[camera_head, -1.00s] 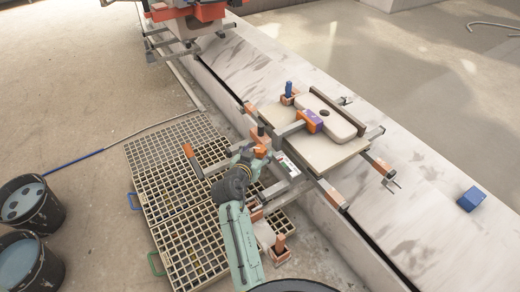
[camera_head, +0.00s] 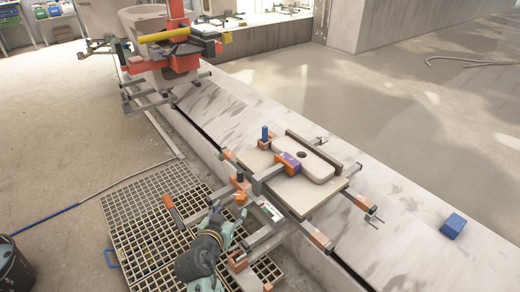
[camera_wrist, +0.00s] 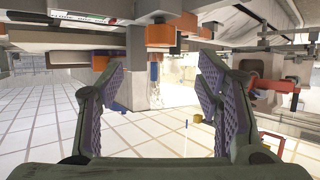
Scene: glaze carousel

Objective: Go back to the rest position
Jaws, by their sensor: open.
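In the wrist view my gripper (camera_wrist: 158,95) has its two padded fingers spread wide with nothing between them. In the head view my arm reaches up from the bottom edge beside the near carriage; the fingertips are hard to make out there. The carriage (camera_head: 300,214) sits on the sloping pale rail and bears a board (camera_head: 282,192) with a pale rounded piece (camera_head: 318,168) on it. A purple and orange clamp (camera_head: 289,162) touches that piece. The rest position itself is not marked in either view.
Floor grating (camera_head: 140,215) lies below my arm. A dark bucket (camera_head: 14,272) is at the lower left. A red and yellow machine carriage (camera_head: 175,45) stands farther up the rail (camera_head: 410,235). A blue block (camera_head: 453,226) lies on the rail at right. Open floor extends left.

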